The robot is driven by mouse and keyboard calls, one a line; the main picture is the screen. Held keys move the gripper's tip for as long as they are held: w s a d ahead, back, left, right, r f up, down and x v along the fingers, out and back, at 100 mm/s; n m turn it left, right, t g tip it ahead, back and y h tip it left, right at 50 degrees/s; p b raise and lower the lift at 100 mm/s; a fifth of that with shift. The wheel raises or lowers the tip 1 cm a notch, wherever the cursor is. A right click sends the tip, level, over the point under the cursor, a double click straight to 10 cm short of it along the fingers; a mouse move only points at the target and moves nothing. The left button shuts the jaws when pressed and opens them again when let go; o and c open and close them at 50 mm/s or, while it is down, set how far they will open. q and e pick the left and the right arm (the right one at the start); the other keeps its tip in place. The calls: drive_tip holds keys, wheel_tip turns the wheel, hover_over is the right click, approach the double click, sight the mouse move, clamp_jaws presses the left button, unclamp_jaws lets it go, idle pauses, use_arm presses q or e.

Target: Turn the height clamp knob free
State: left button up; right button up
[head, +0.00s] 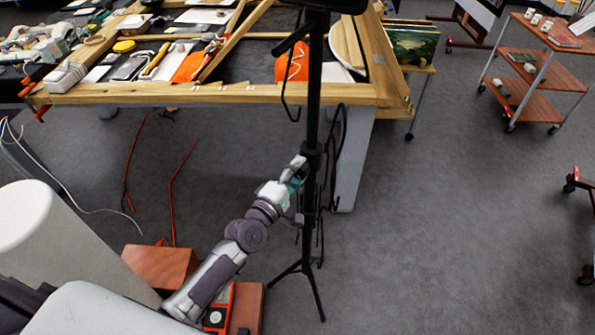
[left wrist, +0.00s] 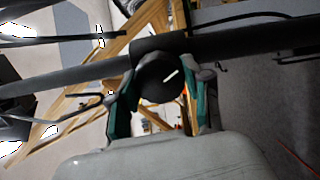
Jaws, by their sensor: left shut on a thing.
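A black tripod stand (head: 313,120) rises upright in front of the wooden table in the head view. In the left wrist view its pole (left wrist: 88,69) runs across the picture. The round black height clamp knob (left wrist: 156,88) sits against the pole's collar and has a white mark on its face. My left gripper (head: 297,173) reaches the pole from the lower left. Its two teal-padded fingers are shut on the knob, one on either side, as the left wrist view (left wrist: 165,80) shows. In the head view the gripper hides the knob. My right gripper is not in view.
The wooden table edge (head: 220,95) lies just behind the stand, with many tools on top. Black cables (head: 337,130) hang beside the pole. Red cables (head: 172,200) lie on the floor. A shelf trolley (head: 535,85) stands far right. The grey floor right of the stand is clear.

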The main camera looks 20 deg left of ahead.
use_arm(q)
drive_tip(key=o, duration=1.2)
drive_tip(key=shift+c, duration=0.2)
drive_tip(key=v, duration=1.2)
drive_tip(key=shift+f, duration=0.1)
drive_tip(key=s+a+f+m+g+y, duration=0.15)
drive_tip(key=s+f+m+g, duration=0.3)
drive_tip(key=f, duration=1.05)
drive_tip(key=s+a+f+m+g+y, duration=0.1)
drive_tip(key=s+a+f+m+g, duration=0.25)
drive_tip(key=f, duration=1.15)
drive_tip(key=s+f+m+g, duration=0.3)
drive_tip(key=s+f, duration=0.3)
drive_tip(key=s, duration=0.4)
drive_tip(key=s+d+f+m+g+y, duration=0.1)
drive_tip(key=s+f+m, duration=0.3)
drive_tip(key=s, duration=0.6)
drive_tip(key=s+d+f+m+g+y, duration=0.1)
drive_tip(key=s+f+m+g, duration=0.2)
drive_tip(key=s+f, duration=0.6)
drive_tip(key=shift+s+m+g, duration=0.4)
drive_tip(key=shift+s+g, duration=0.4)
